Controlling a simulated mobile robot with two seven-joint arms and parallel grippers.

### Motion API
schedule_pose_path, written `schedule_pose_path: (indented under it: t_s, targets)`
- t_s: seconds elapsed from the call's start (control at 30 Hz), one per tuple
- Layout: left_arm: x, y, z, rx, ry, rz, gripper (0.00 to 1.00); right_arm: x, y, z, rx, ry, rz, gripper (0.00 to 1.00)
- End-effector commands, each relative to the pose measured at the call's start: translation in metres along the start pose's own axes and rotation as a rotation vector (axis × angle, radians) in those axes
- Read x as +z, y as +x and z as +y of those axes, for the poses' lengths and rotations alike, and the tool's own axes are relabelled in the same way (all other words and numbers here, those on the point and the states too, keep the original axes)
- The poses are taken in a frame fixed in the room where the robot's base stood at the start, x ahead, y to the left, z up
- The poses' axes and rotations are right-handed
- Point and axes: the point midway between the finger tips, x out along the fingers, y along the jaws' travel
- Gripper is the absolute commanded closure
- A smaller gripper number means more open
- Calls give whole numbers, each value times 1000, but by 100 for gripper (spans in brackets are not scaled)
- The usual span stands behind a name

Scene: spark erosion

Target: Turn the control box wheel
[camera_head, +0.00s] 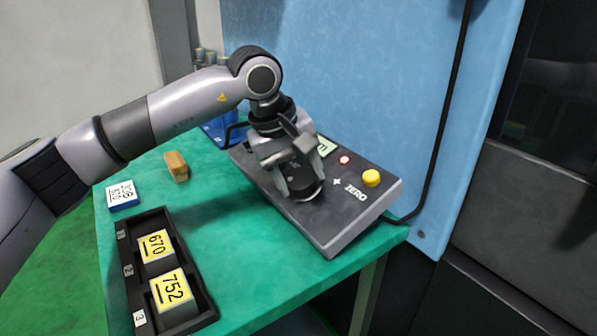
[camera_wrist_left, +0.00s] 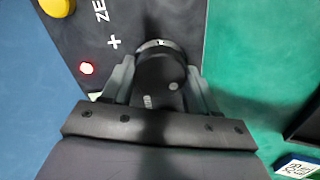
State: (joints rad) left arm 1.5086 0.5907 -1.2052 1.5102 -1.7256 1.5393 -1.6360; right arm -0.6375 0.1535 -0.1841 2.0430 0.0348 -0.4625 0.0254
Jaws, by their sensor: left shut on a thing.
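The control box (camera_head: 343,228) is a dark grey slanted panel on the green table. It bears a yellow knob (camera_head: 371,178), a red light (camera_head: 344,160), the word ZERO and a small display (camera_head: 326,146) partly behind my gripper. Its black wheel (camera_head: 304,190) is between the fingers of my left gripper (camera_head: 297,186). In the left wrist view the fingers (camera_wrist_left: 160,85) are shut on the two sides of the round black wheel (camera_wrist_left: 161,63). The red light (camera_wrist_left: 87,68) and yellow knob (camera_wrist_left: 58,6) show beside it. My right gripper is not in view.
A black tray (camera_head: 124,247) with yellow blocks marked 670 and 752 stands at the front left. A white-and-blue labelled block (camera_head: 122,195) and a tan block (camera_head: 176,166) lie behind it. A black cable (camera_head: 433,170) runs down the blue panel (camera_head: 390,80) behind the box.

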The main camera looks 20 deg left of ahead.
Motion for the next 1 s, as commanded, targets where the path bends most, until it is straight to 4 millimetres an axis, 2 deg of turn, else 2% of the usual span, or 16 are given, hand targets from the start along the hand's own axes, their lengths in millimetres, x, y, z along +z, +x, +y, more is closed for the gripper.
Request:
schedule_pose_path:
  t_s: [0.3, 0.77, 0.8, 0.83, 0.87, 1.0]
  targets:
    - [0, -1, 1, 3, 91, 2, 72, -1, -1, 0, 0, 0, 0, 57]
    - [0, -1, 1, 2, 102, 2, 72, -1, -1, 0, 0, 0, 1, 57]
    - [0, -1, 1, 2, 102, 2, 31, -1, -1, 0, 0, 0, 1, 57]
    - [0, -1, 1, 2, 102, 2, 22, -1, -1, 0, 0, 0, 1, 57]
    - [0, -1, 1, 2, 101, 2, 16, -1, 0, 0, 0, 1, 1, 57]
    - [0, -1, 0, 1, 101, 2, 16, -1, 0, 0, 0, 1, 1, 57]
